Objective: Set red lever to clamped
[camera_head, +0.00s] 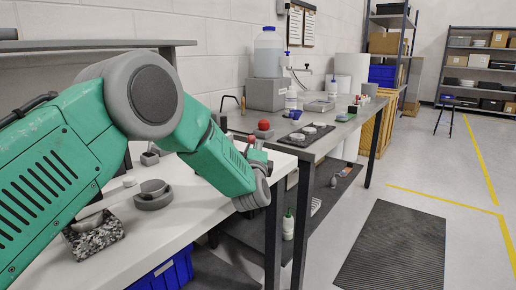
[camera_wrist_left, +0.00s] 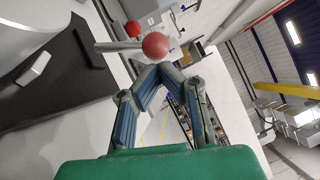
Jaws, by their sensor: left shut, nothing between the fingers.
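The red lever shows in the left wrist view as a red ball knob (camera_wrist_left: 156,45) on a pale grey rod. In the head view, a small red knob (camera_head: 251,140) shows just above my left wrist, near the bench's right end. My left gripper (camera_wrist_left: 158,68) is shut and empty. Its fingertips appear just below the red ball in the wrist view; I cannot tell whether they touch it. In the head view my left gripper (camera_head: 257,157) is small and partly hidden by the wrist. The lever's base is mostly hidden. My right gripper is not in view.
A red-topped grey object (camera_head: 263,125) stands beyond the lever. A grey ring-shaped part (camera_head: 153,195) and a speckled block (camera_head: 94,235) lie on the white bench. A second bench (camera_head: 330,140) holds bottles and trays. Open floor lies to the right.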

